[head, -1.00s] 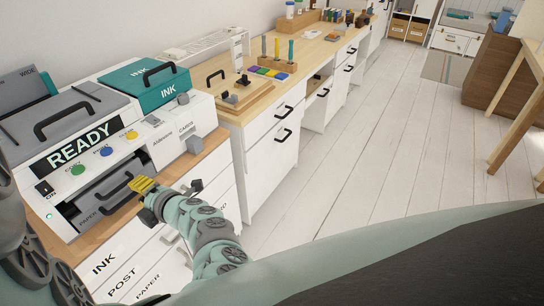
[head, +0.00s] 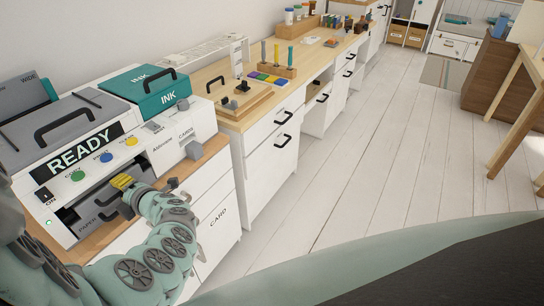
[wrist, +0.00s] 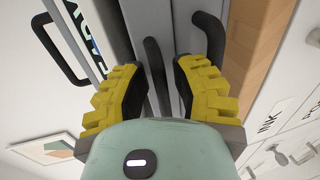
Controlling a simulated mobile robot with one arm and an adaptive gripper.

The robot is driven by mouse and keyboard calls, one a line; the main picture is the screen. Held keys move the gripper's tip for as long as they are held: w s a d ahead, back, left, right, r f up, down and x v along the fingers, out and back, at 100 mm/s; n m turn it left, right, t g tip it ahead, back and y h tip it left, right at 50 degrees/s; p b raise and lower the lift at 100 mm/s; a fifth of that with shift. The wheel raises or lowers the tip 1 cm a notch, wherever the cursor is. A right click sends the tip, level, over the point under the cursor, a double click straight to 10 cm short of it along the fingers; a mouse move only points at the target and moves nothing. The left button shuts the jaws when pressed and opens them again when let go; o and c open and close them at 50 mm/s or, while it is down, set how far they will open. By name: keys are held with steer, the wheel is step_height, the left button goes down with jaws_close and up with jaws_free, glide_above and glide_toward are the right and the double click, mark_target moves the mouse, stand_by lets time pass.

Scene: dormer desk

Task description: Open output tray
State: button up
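The grey and white printer (head: 70,140) with a "READY" panel stands at the left of the head view. Its lower front recess holds dark tray fronts (head: 92,203), the lower one marked "PAPER". In the wrist view, the upper tray's dark bar handle (wrist: 154,66) lies in the gap between my fingertips. The paper tray's handle (wrist: 209,42) is to the right, beyond the right finger. My gripper (head: 122,182), with yellow ridged fingers, is at the recess. It is open in the wrist view (wrist: 160,76), with no clear contact on the handle. The gripper partly hides the trays in the head view.
The printer stands on a wooden counter (head: 177,170) above white drawers. Right of it are a wooden board (head: 238,100) and a block with upright tools (head: 278,70). The lid handle (head: 62,125) sits above the panel. The floor (head: 350,150) to the right is clear.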

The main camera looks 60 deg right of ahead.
steer(key=shift+o, duration=0.2)
jaws_close()
stand_by(0.3)
steer(key=f+v, duration=0.2)
steer(key=v, duration=0.9)
steer(key=s+a+f+v, duration=0.1)
steer(key=f+v, duration=0.2)
steer(key=v, duration=0.9)
steer(key=shift+s+d+r, duration=0.25)
steer(key=shift+s+d, duration=0.1)
steer(key=shift+d, duration=0.1)
steer(key=shift+c, duration=2)
jaws_free()
steer(key=o, duration=0.4)
steer(key=shift+f, duration=0.1)
steer(key=shift+c, duration=0.2)
